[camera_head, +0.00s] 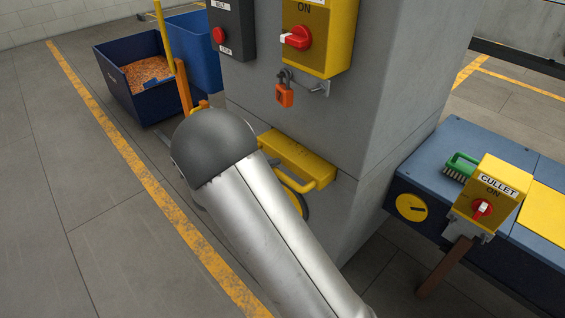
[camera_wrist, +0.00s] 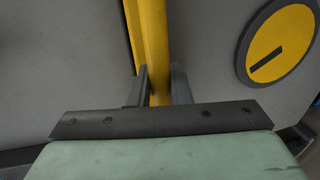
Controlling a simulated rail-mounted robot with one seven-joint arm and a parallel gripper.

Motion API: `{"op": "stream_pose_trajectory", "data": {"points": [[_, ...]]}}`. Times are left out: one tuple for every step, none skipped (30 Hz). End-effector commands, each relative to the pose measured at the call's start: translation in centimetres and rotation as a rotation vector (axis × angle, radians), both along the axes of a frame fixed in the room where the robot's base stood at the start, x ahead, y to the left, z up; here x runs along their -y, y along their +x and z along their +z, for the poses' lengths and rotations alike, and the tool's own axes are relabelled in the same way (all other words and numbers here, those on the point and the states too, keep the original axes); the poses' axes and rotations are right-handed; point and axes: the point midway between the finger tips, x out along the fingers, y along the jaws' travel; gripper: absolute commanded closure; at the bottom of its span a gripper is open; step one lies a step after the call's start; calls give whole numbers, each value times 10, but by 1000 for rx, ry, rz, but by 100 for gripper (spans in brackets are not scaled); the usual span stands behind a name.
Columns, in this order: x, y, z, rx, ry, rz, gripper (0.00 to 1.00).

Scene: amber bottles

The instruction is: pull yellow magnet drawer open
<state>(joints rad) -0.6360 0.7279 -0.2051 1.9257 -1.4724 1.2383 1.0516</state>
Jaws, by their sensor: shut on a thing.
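The yellow magnet drawer (camera_head: 297,157) is set low in the face of the grey column, its yellow top showing beside my arm. Its yellow bar handle (camera_head: 297,185) runs along its front, partly covered by my arm. In the wrist view the handle (camera_wrist: 154,40) comes down between the two dark fingers of my gripper (camera_wrist: 161,85), which is shut on it. My arm hides the gripper in the head view. A thin strip of yellow shows just left of the handle in the wrist view.
A round yellow disc with a dark slot (camera_wrist: 281,45) is right of the handle. Above the drawer hang an orange padlock (camera_head: 285,94) and a yellow switch box (camera_head: 320,35). A blue bench with a cullet switch box (camera_head: 490,192) stands right.

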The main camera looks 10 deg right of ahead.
Motion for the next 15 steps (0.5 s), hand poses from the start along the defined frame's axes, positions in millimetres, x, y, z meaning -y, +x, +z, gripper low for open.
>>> {"op": "stream_pose_trajectory", "data": {"points": [[-16, -8, -3, 0, 2, 7, 100], [-24, -13, -3, 0, 1, 8, 100], [-35, -20, -2, 0, 2, 7, 100], [-43, -25, -2, 1, 2, 8, 100], [-51, -31, -2, 0, 2, 7, 100], [-62, -38, -2, 0, 3, 8, 100], [-71, -43, -2, -1, 2, 8, 100], [-79, -48, -2, -1, 2, 8, 100], [-89, -54, -2, 0, 1, 8, 100], [-96, -59, -2, -1, 2, 7, 100], [-104, -64, -1, 0, 1, 7, 100], [-113, -70, -1, -1, 2, 7, 100], [-120, -74, -1, 0, 1, 7, 100], [-126, -78, -1, -1, 2, 7, 100], [-134, -83, -1, 0, 2, 6, 100]]}}
